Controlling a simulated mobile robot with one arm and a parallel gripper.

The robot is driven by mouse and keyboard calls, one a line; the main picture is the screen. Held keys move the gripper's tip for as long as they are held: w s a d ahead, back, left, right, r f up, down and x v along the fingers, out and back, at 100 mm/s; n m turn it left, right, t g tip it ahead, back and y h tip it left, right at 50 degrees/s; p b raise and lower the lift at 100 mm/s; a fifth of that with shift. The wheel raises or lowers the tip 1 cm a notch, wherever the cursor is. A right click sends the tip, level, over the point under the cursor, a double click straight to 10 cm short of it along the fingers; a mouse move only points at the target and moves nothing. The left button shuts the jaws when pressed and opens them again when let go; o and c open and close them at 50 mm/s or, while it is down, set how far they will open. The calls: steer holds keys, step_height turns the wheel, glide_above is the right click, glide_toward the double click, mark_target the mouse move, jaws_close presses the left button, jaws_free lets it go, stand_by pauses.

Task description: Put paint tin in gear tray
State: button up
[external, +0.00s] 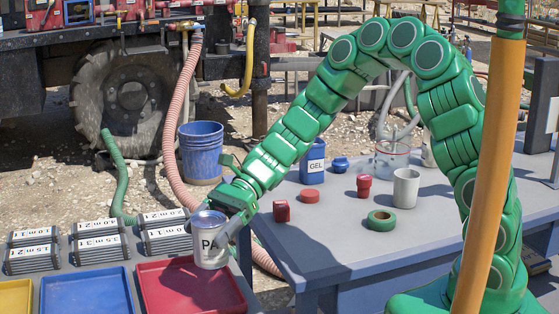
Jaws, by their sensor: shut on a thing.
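The paint tin (209,249) is a pale grey can with a metal lid and a label starting with "PA". My gripper (225,225) is shut on it from the right, and the tin is upright. A blue tray (86,292) and a partly cut-off yellow tray (15,298) lie to the left. No tray shows a label naming it the gear tray. All visible tray floors look empty.
Labelled grey blocks (100,239) stand in rows behind the trays. The right table (330,240) holds a GEL bottle (313,160), red items, a green tape roll (381,221) and a white mug (405,188). A gap separates the tables. An orange pole (492,180) stands in front of my arm.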

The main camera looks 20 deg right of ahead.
steer(key=shift+w+a+f, duration=0.6)
steer(key=shift+a+f, duration=0.25)
steer(key=shift+f, duration=0.75)
steer(key=shift+w+a+f, duration=0.65)
steer(key=shift+a+f, duration=0.25)
steer(key=shift+f, duration=0.65)
steer(key=shift+w+a+f, duration=0.6)
steer(key=shift+a+f, duration=0.25)
steer(key=shift+f, duration=0.75)
steer(key=o, duration=1.4)
steer(key=shift+f, duration=0.1)
steer(key=shift+w+d+r, duration=0.15)
steer(key=shift+d+r, duration=0.05)
steer(key=v, duration=1.1)
steer(key=shift+d, duration=0.3)
